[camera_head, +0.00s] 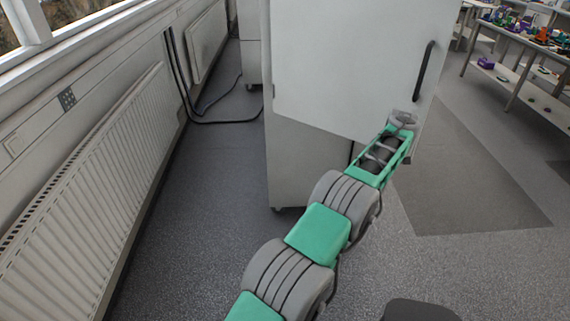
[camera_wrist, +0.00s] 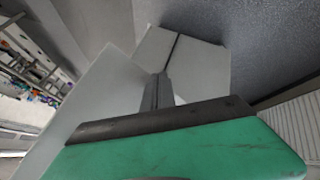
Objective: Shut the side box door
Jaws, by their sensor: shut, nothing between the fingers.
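The side box door (camera_head: 350,60) is a plain pale grey panel with a black bar handle (camera_head: 424,70) near its right edge. Its lower edge slants down to the right, away from the cabinet body (camera_head: 300,165), so it looks partly open. My gripper (camera_head: 402,119) is at the door's lower right corner, below the handle. In the wrist view, my shut, empty gripper (camera_wrist: 158,92) is beside the pale door panel (camera_wrist: 100,95). I cannot tell whether it touches the door. The inside of the box is hidden in the head view.
A radiator (camera_head: 85,190) and window run along the left wall. Black cables (camera_head: 205,120) lie on the floor behind the cabinet's left side. Tables with small coloured objects (camera_head: 530,35) stand at the far right. The floor right of the cabinet is clear.

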